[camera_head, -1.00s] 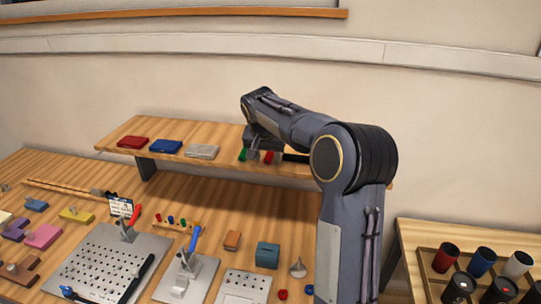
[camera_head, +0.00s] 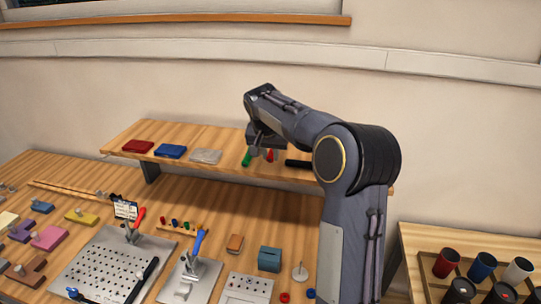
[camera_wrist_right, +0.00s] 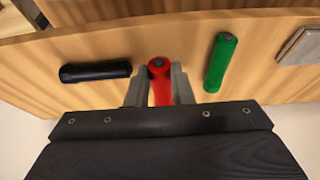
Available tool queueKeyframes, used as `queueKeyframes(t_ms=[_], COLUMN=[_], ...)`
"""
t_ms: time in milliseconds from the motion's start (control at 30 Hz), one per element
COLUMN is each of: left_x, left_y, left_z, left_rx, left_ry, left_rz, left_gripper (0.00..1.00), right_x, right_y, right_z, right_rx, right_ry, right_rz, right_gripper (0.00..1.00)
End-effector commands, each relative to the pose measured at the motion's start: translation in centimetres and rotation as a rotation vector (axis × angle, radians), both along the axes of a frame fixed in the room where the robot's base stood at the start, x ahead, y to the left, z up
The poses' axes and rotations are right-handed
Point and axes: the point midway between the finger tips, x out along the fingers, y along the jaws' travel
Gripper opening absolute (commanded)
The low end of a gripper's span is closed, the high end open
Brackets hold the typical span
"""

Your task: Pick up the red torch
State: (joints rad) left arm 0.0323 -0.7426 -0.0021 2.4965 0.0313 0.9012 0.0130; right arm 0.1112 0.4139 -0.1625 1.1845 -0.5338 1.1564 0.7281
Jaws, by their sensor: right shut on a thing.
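The red torch (camera_wrist_right: 160,78) lies between the two fingers of my right gripper (camera_wrist_right: 159,90) in the right wrist view, and the fingers are shut on it. In the head view the red torch (camera_head: 270,155) shows just under my right gripper (camera_head: 262,151), at the raised wooden shelf (camera_head: 222,172). A green torch (camera_wrist_right: 220,62) lies to one side of it and a black torch (camera_wrist_right: 95,71) to the other, both apart from the fingers. Whether the red torch touches the shelf I cannot tell. My left gripper is not in view.
Red (camera_head: 138,146), blue (camera_head: 171,151) and grey (camera_head: 206,156) flat cases lie on the shelf's left part. The lower table holds a perforated plate (camera_head: 100,268), clamps and small blocks. A side table at right holds a tray of cups (camera_head: 482,262).

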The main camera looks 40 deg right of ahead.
Motion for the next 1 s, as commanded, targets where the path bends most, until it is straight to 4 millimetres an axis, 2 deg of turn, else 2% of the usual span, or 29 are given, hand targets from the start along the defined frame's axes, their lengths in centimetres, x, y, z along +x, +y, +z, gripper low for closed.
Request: queueKeyframes(t_ms=[33, 300, 500, 600, 800, 1000], left_x=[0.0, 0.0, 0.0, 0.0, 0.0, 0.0], left_y=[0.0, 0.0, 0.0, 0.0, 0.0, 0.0], left_z=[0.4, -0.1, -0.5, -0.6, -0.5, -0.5], left_rx=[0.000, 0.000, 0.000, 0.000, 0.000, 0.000], left_ry=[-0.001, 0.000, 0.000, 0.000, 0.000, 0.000], left_rz=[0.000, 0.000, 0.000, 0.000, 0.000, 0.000], left_gripper=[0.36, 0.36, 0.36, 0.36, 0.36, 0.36], right_x=[-0.3, -4.5, -8.2, -9.4, -10.7, -10.9], right_y=[0.3, 3.7, 6.7, 7.7, 8.7, 8.9], right_z=[1.3, 6.9, 8.8, 9.5, 10.2, 10.3], right_rx=[-0.001, 0.000, 0.001, 0.001, 0.000, 0.000], right_ry=[-0.004, -0.007, -0.003, -0.002, 0.000, 0.000], right_rz=[0.001, 0.005, 0.003, 0.002, 0.000, -0.001], right_gripper=[0.00, 0.00, 0.00, 0.00, 0.00, 0.00])
